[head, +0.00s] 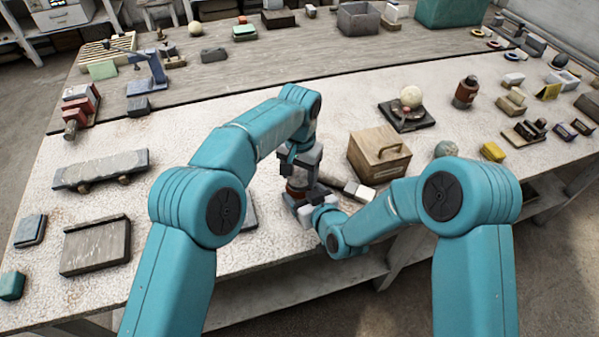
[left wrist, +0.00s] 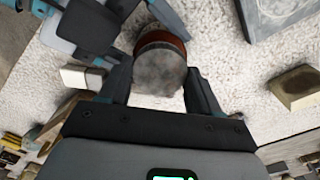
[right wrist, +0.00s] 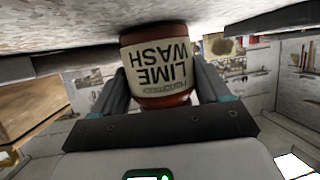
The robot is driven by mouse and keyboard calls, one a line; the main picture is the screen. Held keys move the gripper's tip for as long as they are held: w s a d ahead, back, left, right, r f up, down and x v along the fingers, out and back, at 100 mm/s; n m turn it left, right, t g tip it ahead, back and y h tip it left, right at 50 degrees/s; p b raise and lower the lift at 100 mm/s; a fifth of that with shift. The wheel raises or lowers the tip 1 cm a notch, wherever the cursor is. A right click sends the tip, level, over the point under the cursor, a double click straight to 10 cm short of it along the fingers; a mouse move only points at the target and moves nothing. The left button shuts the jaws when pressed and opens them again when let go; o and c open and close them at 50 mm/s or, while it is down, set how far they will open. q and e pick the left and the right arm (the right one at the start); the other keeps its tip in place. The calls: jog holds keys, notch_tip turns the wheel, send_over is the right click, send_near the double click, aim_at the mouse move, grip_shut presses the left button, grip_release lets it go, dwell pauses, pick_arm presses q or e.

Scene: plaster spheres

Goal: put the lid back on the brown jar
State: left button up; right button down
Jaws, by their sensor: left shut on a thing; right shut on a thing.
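The brown jar (head: 296,187) stands on the pale worktop near its front edge, mostly hidden by my arms. In the right wrist view the jar (right wrist: 163,70) shows a cream "LIME WASH" label, upside down in the picture. My right gripper (right wrist: 163,85) is shut on its sides. The grey round lid (left wrist: 160,72) is between the fingers of my left gripper (left wrist: 158,85), which is shut on it. In the left wrist view the lid lines up over the jar, whose red-brown edge (left wrist: 161,38) shows beyond it. I cannot tell whether lid and jar touch.
A wooden box with a handle (head: 380,155) stands right of the jar, with a white block (head: 360,190) in front. Behind are a pale sphere on a dark stand (head: 410,97) and a red-brown bottle (head: 466,92). A grey slab (head: 100,170) lies left; worktop between is fairly clear.

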pick_arm(q)
jog(key=o, duration=1.3)
jog(key=shift+c, duration=0.2)
notch_tip(320, 180, up, 8)
jog(key=shift+f, duration=0.2)
pick_arm(e)
grip_release()
